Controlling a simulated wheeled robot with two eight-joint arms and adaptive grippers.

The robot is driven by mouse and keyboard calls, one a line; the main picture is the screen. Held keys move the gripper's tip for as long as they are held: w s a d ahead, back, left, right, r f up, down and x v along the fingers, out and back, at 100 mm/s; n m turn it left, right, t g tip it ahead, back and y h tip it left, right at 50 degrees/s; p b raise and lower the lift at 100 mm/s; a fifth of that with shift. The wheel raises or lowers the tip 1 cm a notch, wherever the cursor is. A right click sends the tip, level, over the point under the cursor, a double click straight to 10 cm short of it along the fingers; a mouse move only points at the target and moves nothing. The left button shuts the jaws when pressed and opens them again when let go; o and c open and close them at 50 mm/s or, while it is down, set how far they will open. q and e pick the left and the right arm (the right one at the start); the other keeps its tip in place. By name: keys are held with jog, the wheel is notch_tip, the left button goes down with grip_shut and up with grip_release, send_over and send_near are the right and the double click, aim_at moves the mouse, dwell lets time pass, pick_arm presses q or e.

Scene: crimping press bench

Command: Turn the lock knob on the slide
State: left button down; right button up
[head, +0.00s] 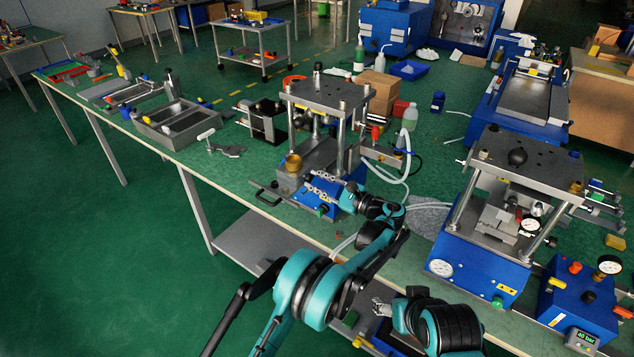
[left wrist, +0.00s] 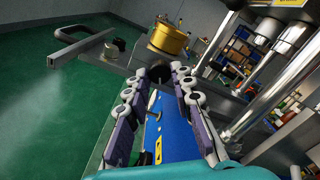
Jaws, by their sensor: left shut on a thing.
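The lock knob (left wrist: 160,73) is a small black round part in the left wrist view, between the fingertips of my left gripper (left wrist: 158,80). My left gripper (head: 314,190) is shut on it at the front of the press (head: 325,93); in the head view the fingers hide the knob. The grey slide (left wrist: 113,62) lies just beyond the fingertips, with a brass cylinder (left wrist: 168,37) on it and a bar handle (left wrist: 80,45) at its outer end. The handle (head: 266,196) also shows in the head view. My right gripper (head: 381,307) is low at the bench's front edge, its opening unclear.
A second press (head: 520,158) with a blue base stands to the right, beside a blue gauge box (head: 580,295). A grey tray (head: 178,123) and a black fixture (head: 264,121) are on the left. Pale hoses (head: 405,165) curl right of the press.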

dwell(0.4)
pick_arm(q)
jog(key=c, duration=1.3)
grip_release()
jog(key=v, duration=0.7)
jog(key=shift+s+d, duration=0.2)
